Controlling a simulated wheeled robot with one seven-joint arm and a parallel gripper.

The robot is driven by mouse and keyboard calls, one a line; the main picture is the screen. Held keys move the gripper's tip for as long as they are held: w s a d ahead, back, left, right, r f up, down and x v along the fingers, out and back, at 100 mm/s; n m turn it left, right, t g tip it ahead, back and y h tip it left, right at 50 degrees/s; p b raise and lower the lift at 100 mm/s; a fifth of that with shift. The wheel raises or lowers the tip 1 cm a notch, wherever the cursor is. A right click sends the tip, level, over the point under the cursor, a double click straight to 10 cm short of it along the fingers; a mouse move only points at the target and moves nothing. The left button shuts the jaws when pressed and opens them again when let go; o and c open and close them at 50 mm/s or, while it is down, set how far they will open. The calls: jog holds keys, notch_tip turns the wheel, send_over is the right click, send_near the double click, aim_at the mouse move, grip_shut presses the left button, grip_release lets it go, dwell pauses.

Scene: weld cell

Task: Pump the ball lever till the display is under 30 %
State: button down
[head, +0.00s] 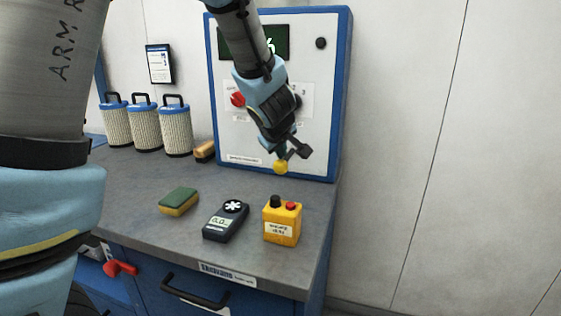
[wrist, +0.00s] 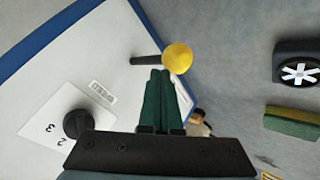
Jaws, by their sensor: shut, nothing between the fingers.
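The ball lever's yellow ball (head: 281,167) stands out low on the front of the white and blue cabinet (head: 333,100). In the wrist view the yellow ball (wrist: 177,58) sits on a short dark rod (wrist: 146,60). My gripper (head: 297,150) is shut and empty, close above the ball in the head view. In the wrist view the fingertips of my gripper (wrist: 160,73) end right beside the ball and rod; I cannot tell whether they touch.
A red knob (head: 237,100) and a black selector knob (wrist: 77,123) are on the cabinet front. A sponge (head: 179,201), a handheld meter (head: 226,220) and a yellow button box (head: 282,220) stand on the grey bench. Several filter cartridges (head: 146,125) stand at the back left.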

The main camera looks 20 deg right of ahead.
aim_at(281, 165)
jog(key=shift+f+b, duration=1.7)
jog(key=shift+f, duration=0.35)
dwell(1.5)
dwell(0.5)
jog(key=shift+r+p, duration=2.75)
jog(key=shift+p, duration=0.1)
notch_tip(281, 165, up, 5)
jog(key=p, duration=0.5)
